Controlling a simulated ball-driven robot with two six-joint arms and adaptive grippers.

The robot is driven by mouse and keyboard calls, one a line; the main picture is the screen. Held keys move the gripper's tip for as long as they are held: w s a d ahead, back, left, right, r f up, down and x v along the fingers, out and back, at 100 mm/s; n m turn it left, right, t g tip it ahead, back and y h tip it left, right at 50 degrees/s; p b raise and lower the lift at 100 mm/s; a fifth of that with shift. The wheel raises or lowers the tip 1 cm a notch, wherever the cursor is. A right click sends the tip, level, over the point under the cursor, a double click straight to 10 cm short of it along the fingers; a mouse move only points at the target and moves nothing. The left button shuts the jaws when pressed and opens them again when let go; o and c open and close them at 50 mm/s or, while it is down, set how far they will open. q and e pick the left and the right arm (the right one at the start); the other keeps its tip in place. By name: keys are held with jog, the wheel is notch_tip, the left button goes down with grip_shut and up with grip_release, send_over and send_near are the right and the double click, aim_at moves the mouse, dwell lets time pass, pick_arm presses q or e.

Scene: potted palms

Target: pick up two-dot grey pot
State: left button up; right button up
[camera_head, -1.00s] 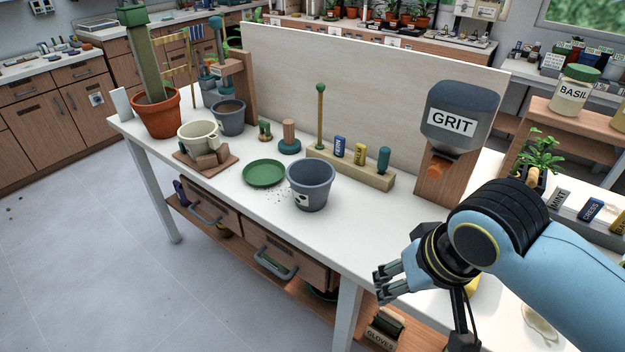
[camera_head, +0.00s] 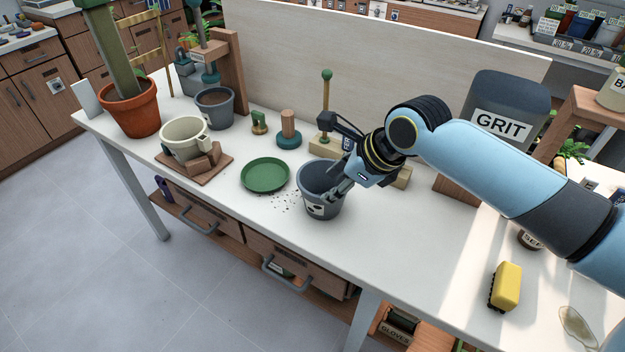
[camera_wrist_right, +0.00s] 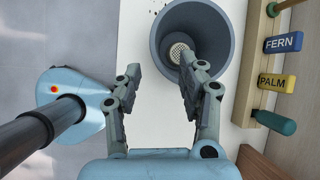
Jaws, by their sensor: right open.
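The two-dot grey pot (camera_head: 314,207) stands upright on the white bench, with a white label with dark dots on its front. In the right wrist view the pot (camera_wrist_right: 218,32) shows its open mouth and a pale mesh at the bottom; I see no soil in it. My right gripper (camera_head: 334,191) is open at the pot's right side, tilted down. In the wrist view its fingers (camera_wrist_right: 158,62) lie either side of the near rim, one over the mouth and one outside. I cannot tell whether they touch it. My left gripper is not in view.
A green saucer (camera_head: 265,189) with spilled grit nearby lies left of the pot. A wooden marker rack (camera_head: 322,150) stands close behind, partly hidden by my arm. Another grey pot (camera_head: 214,122) with soil and a cream pot (camera_head: 182,140) stand further left. The GRIT dispenser (camera_head: 508,92) is right.

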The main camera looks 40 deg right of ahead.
aim_at(308, 206)
jog(key=x, duration=0.4)
jog(key=shift+a+f, duration=0.15)
jog(key=shift+f, duration=0.1)
jog(key=b+x, duration=0.1)
jog(key=x, duration=0.3)
jog(key=shift+f, duration=0.2)
jog(key=shift+w+f, duration=0.25)
jog(key=shift+s, duration=0.1)
jog(key=shift+c, duration=1.5)
jog(key=c, duration=0.5)
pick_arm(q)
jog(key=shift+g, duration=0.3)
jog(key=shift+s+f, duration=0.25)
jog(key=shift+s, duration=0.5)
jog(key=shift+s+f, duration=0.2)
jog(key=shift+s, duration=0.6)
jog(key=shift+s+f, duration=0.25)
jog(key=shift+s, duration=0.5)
pick_arm(e)
grip_shut()
